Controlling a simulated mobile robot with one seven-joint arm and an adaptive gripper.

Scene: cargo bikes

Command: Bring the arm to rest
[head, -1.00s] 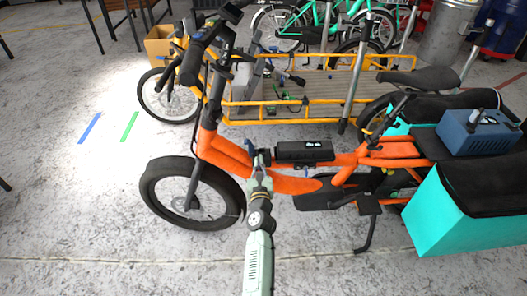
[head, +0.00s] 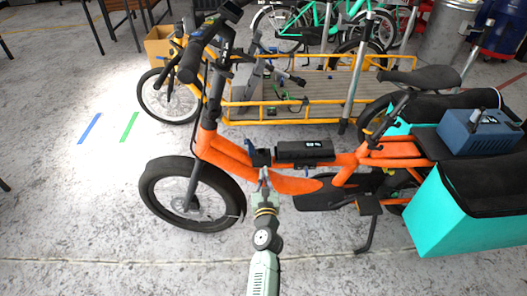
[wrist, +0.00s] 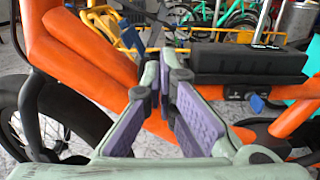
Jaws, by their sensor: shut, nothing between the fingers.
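My gripper (head: 263,180) is in front of the orange cargo bike's frame (head: 226,150), below the left end of the black battery (head: 304,151). In the wrist view, my gripper (wrist: 165,72) has its purple-padded fingers brought together at the tips, with nothing between them. The orange frame (wrist: 75,55) fills the left of that view behind the fingers, and the battery (wrist: 245,63) is to the right of the fingertips. My arm reaches up from the bottom of the head view. I cannot tell the exact gap between fingertips and frame.
The front wheel (head: 190,193) stands left of my gripper. A teal cargo box (head: 450,218) and a blue device (head: 479,134) are at right. A yellow cargo bike (head: 235,115) stands behind. Floor at lower left is clear.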

